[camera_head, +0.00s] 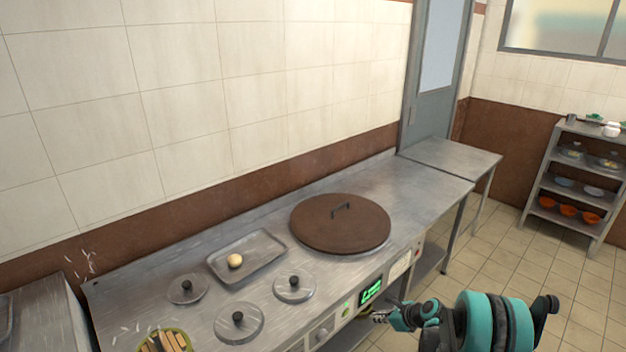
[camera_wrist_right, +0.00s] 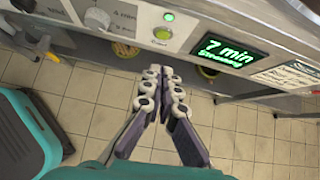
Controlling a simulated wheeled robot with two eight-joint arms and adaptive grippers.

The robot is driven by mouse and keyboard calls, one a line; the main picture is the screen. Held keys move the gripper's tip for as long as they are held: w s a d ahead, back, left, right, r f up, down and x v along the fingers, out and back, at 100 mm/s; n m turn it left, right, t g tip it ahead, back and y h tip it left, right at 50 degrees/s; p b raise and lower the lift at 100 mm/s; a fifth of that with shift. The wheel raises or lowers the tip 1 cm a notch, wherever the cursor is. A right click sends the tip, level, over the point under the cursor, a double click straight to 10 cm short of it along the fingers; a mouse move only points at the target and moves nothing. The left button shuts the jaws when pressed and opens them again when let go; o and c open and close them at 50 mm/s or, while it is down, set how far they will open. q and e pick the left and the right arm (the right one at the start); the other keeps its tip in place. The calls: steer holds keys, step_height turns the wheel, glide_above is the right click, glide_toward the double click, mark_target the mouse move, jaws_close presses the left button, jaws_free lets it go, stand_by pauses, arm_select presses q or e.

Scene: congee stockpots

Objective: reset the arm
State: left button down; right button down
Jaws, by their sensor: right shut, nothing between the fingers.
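My right gripper (camera_head: 380,318) is at the lower right of the head view, in front of the steel counter's control panel. In the right wrist view its two fingers (camera_wrist_right: 163,82) are shut with nothing between them. They point at the panel's lower edge and the floor below it, apart from the panel as far as I can tell. My right arm (camera_head: 490,320) comes in from the lower right. My left gripper does not show in either view.
The steel counter (camera_head: 420,190) holds a large brown lid (camera_head: 340,222), several small knobbed lids and a tray (camera_head: 262,262) with a round pale item (camera_head: 235,261). A shelf (camera_head: 570,190) with bowls stands right; tiled floor (camera_head: 500,262) is clear.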

steer(key=s+a+r+n+h, duration=0.1)
steer(key=s+a+r+n, duration=0.2)
steer(key=s+r+n, duration=0.55)
steer(key=s+a+r+n+h, duration=0.2)
steer(key=s+a+r+n, duration=0.25)
steer(key=r, duration=0.65)
steer(key=s+r+n+h, duration=0.2)
steer(key=s+r+n, duration=0.1)
steer(key=s+n, duration=1.1)
steer(key=s, duration=0.4)
steer(key=shift+s+a+r+n, duration=0.15)
steer(key=shift+s+a+n, duration=0.15)
steer(key=shift+a, duration=0.1)
